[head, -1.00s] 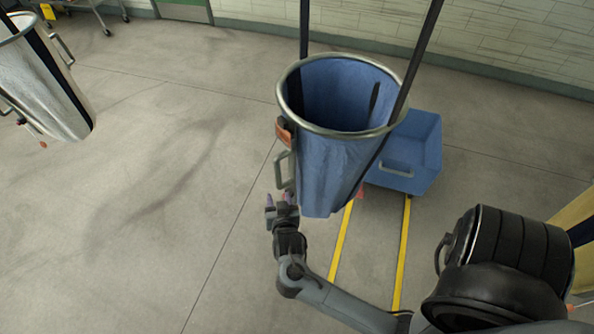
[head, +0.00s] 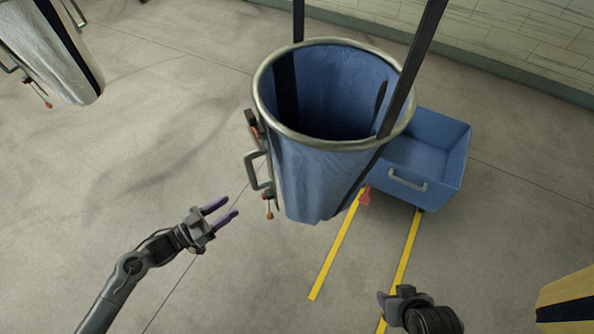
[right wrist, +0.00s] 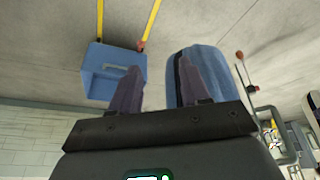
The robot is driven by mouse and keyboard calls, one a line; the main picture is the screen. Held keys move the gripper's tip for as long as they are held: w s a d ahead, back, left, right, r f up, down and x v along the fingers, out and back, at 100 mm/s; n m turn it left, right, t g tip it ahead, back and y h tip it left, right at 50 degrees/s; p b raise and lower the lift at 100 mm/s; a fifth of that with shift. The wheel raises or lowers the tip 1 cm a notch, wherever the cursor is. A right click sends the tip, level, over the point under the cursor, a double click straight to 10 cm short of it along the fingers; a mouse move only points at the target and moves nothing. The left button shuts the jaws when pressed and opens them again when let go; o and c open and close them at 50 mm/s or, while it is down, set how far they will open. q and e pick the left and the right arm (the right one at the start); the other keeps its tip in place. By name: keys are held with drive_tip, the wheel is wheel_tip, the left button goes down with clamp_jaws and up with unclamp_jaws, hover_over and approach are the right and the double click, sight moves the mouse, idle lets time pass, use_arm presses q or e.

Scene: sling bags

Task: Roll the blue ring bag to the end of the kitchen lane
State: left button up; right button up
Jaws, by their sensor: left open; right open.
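The blue ring bag (head: 318,180), with a metal rim and black straps, hangs upright and open in the middle of the head view. A grey handle (head: 252,171) and a red-tipped lever (head: 268,204) are on its left side. My left gripper (head: 226,212) is open and empty, lower left of the handle and apart from it. My right gripper (head: 384,299) is at the bottom right, over the lane; its fingers hardly show there. In the right wrist view it (right wrist: 160,88) is open with nothing between its fingers; the bag (right wrist: 208,62) is behind the right-hand finger.
A blue bin (head: 425,165) with a handle stands behind and right of the bag. Two yellow floor lines (head: 335,250) run toward it, with a red piece (head: 365,196) near one. A white bag (head: 50,50) hangs top left. A yellow-black object (head: 568,305) is bottom right. Left floor is clear.

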sight(251, 174)
use_arm(q)
drive_tip(key=shift+m, duration=0.5)
drive_tip(key=w+d, duration=0.2)
drive_tip(key=w, duration=0.1)
drive_tip(key=w+d+r, duration=0.1)
drive_tip(key=w+d, duration=0.1)
drive_tip(key=w, duration=0.2)
drive_tip(key=w+d+r, duration=0.1)
drive_tip(key=w+d, duration=0.1)
drive_tip(key=w, duration=0.1)
drive_tip(key=shift+w+d+r, duration=0.1)
drive_tip(key=shift+w+r, duration=0.1)
drive_tip(key=shift+w, duration=0.1)
use_arm(e)
drive_tip(key=shift+s+d+f+g, duration=0.15)
drive_tip(key=shift+s+f, duration=0.4)
drive_tip(key=shift+f, duration=0.05)
drive_tip(key=shift+s+d+f+g, duration=0.1)
drive_tip(key=shift+s+f+g, duration=0.05)
drive_tip(key=shift+s+f, duration=0.45)
use_arm(q)
clamp_jaws()
